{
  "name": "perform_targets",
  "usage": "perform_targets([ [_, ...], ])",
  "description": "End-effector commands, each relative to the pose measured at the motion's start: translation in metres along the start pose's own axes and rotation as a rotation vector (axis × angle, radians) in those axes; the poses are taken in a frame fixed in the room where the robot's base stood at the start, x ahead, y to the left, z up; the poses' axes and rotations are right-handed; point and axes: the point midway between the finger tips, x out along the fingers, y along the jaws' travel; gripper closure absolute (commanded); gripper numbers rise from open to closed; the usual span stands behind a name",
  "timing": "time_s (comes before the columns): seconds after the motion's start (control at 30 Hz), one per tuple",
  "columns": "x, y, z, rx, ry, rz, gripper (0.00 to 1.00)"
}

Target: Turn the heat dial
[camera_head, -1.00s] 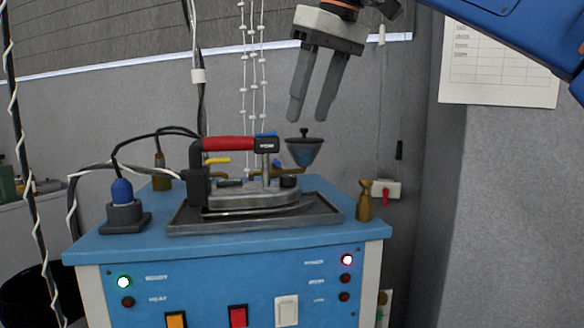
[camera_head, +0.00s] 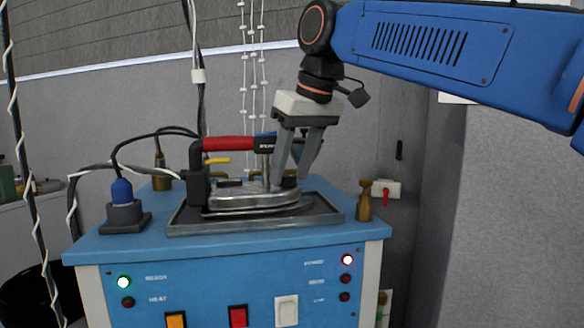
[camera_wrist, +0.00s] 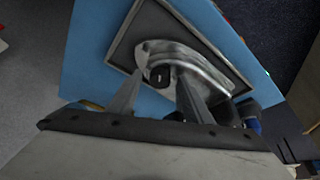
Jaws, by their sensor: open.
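The heat dial (camera_wrist: 160,76) is a small black knob with a light mark on top, on the metal body of the iron. In the head view the dial (camera_head: 289,181) shows dark between my fingers. The iron (camera_head: 255,200) has a red handle (camera_head: 229,143) and rests on a dark metal tray (camera_head: 187,219). My gripper (camera_head: 290,180) points down over the iron's right part, its fingers open. In the wrist view the fingertips (camera_wrist: 160,75) are on both sides of the dial and apart. Whether they touch it cannot be told.
The blue worktop (camera_head: 85,246) carries a blue-capped plug (camera_head: 122,200) at left and a brass fitting (camera_head: 365,201) at right. Its front panel has lamps and several switches. Black cables arch behind the iron. White beaded cords hang behind.

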Motion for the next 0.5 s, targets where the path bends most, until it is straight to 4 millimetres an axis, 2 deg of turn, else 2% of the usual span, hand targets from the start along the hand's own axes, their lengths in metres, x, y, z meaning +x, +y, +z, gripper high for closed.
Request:
perform_targets([
  [0.17,-0.0001,0.0,0.0,0.0,0.0,0.0,0.54],
  [0.2,-0.0001,0.0,0.0,0.0,0.0,0.0,0.57],
  [0.37,-0.0002,0.0001,0.0001,0.0,0.0,0.0,0.95],
  [0.5,-0.0002,0.0001,0.0001,-0.001,0.0,0.0,0.96],
])
